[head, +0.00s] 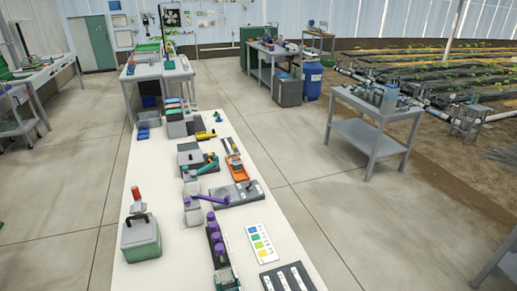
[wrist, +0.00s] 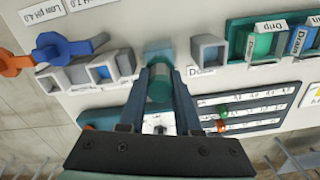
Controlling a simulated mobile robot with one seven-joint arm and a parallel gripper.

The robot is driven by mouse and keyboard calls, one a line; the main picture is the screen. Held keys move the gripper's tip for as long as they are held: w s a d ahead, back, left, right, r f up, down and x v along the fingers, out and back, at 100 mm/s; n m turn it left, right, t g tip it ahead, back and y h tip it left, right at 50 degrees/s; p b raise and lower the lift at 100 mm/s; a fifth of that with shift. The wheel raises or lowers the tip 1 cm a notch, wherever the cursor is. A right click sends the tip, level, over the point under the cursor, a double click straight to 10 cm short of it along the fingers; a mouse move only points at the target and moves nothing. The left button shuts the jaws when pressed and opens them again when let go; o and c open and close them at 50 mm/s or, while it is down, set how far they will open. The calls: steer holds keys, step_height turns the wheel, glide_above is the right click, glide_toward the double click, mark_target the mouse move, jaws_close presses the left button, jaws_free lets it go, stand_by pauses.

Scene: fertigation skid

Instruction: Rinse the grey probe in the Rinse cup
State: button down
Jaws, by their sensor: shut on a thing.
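In the wrist view my gripper (wrist: 160,100) is shut on an upright greyish-teal cylinder (wrist: 159,85), which looks like the grey probe's body. A blue-grey block (wrist: 158,52) sits right behind it; I cannot tell whether the cylinder touches it. Open square grey holders stand on both sides: two to the left (wrist: 104,73) and one to the right (wrist: 208,54). Labels for pH 4.0 and pH 7.0 show at top left. No label reading Rinse is legible, so I cannot tell which holder is the Rinse cup. My gripper does not show in the head view.
In the wrist view, orange and blue handles (wrist: 62,48) are at left, a green container (wrist: 262,42) is at right, and a white-striped panel (wrist: 250,100) lies at lower right. In the head view, a long white bench (head: 160,195) holds many tools; the floor beside it is clear.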

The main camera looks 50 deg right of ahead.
steer(key=shift+r+p, duration=0.65)
steer(key=shift+r, duration=0.05)
steer(key=shift+f, duration=0.2)
steer(key=shift+f+b, duration=0.6)
steer(key=shift+f, duration=0.1)
steer(key=shift+r, duration=0.2)
steer(key=shift+r+p, duration=0.7)
steer(key=shift+p, duration=0.3)
steer(key=shift+f, duration=0.1)
